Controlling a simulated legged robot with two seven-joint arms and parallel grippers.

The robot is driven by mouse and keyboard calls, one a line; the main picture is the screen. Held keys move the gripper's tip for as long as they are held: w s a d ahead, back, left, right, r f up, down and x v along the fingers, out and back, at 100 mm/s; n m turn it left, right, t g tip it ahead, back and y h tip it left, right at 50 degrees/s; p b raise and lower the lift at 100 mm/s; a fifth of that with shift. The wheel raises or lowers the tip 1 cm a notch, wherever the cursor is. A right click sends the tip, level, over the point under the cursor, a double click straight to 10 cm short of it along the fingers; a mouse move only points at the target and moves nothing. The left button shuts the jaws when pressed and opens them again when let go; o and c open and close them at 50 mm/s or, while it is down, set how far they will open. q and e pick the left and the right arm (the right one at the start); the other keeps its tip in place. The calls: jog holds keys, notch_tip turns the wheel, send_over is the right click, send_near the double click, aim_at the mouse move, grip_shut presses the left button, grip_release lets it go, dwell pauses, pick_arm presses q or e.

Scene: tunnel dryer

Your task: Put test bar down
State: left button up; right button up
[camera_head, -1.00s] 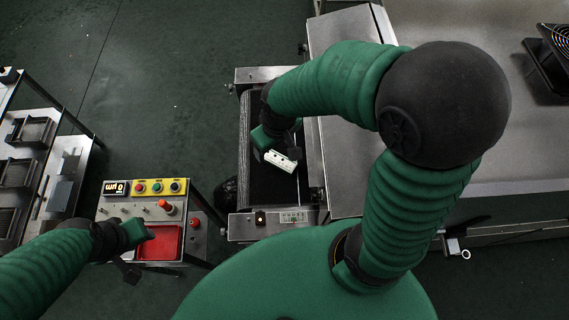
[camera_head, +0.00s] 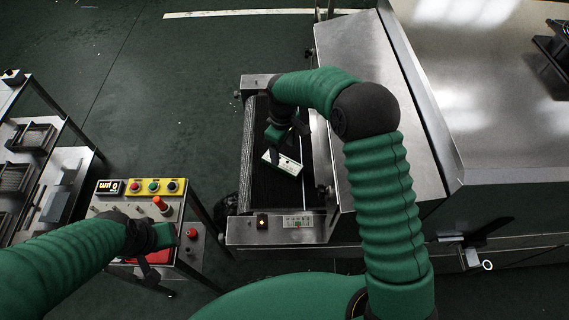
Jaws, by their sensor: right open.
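The white test bar (camera_head: 289,168), with dark marks on its face, lies at a slant on the black conveyor belt (camera_head: 270,196). My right gripper (camera_head: 284,151) is open, just above the bar's far edge. It hides part of that edge, and I cannot tell whether a finger still touches the bar. My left gripper (camera_head: 160,258) is over the front of the control panel (camera_head: 140,208), partly covering its red tray. Its jaw opening is not clear.
The panel has coloured buttons and an orange-red knob (camera_head: 161,204). The conveyor's metal end plate (camera_head: 255,231) carries a small switch. The steel dryer housing (camera_head: 370,90) stands right of the belt. A rack with trays (camera_head: 35,137) is at far left. Open floor lies behind the panel.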

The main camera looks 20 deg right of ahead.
aim_at(282, 161)
jog(key=shift+a+f, duration=0.3)
jog(key=shift+f, duration=0.6)
notch_tip(282, 161, down, 4)
jog(key=shift+w+d+f, duration=0.1)
jog(key=shift+w+f, duration=0.05)
jog(key=shift+d+f, duration=0.2)
jog(key=shift+f, duration=0.15)
jog(key=shift+a, duration=0.15)
jog(key=c, duration=1.1)
grip_shut()
jog(key=shift+r, duration=0.15)
